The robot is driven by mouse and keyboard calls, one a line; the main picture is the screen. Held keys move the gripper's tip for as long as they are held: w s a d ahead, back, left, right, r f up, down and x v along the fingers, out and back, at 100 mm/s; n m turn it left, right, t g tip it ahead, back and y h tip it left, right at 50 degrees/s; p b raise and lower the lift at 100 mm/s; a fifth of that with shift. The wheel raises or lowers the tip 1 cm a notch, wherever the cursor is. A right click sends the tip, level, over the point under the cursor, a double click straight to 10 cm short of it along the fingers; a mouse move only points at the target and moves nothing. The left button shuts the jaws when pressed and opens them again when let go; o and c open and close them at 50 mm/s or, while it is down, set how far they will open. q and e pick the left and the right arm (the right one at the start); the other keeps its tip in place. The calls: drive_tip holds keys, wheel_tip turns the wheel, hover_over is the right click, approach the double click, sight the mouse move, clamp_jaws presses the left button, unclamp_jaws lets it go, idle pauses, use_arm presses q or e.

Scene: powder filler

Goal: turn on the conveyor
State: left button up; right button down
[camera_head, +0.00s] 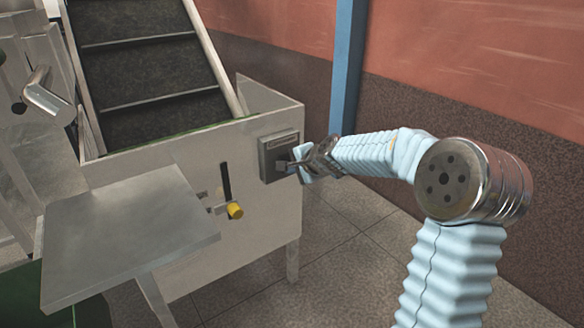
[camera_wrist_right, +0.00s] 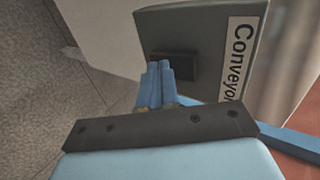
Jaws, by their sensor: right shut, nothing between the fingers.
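The conveyor (camera_head: 150,70) is a dark sloped belt with cross slats, rising behind a pale metal housing. A grey switch box (camera_head: 267,158) is fixed to the housing's front; in the right wrist view its panel (camera_wrist_right: 207,30) carries a label reading "Conveyo…", cut off. A dark rectangular switch (camera_wrist_right: 174,66) sticks out of that panel. My right gripper (camera_head: 292,166) is at the box's front. In the right wrist view its blue fingers (camera_wrist_right: 157,70) are shut and empty, with the tips at the switch's lower left edge; I cannot tell whether they touch it. My left gripper is not in view.
A flat metal shelf (camera_head: 125,240) juts out at the left front. A yellow knob (camera_head: 235,211) and a black upright handle (camera_head: 226,180) sit left of the switch box. A blue post (camera_head: 347,70) stands behind my right arm. The floor at right is clear.

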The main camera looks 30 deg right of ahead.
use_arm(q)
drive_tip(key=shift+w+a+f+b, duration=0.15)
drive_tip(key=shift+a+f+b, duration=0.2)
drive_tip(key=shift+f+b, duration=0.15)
use_arm(e)
drive_tip(key=shift+w+r+t, duration=0.25)
drive_tip(key=shift+r+t, duration=0.05)
drive_tip(key=shift+r, duration=0.6)
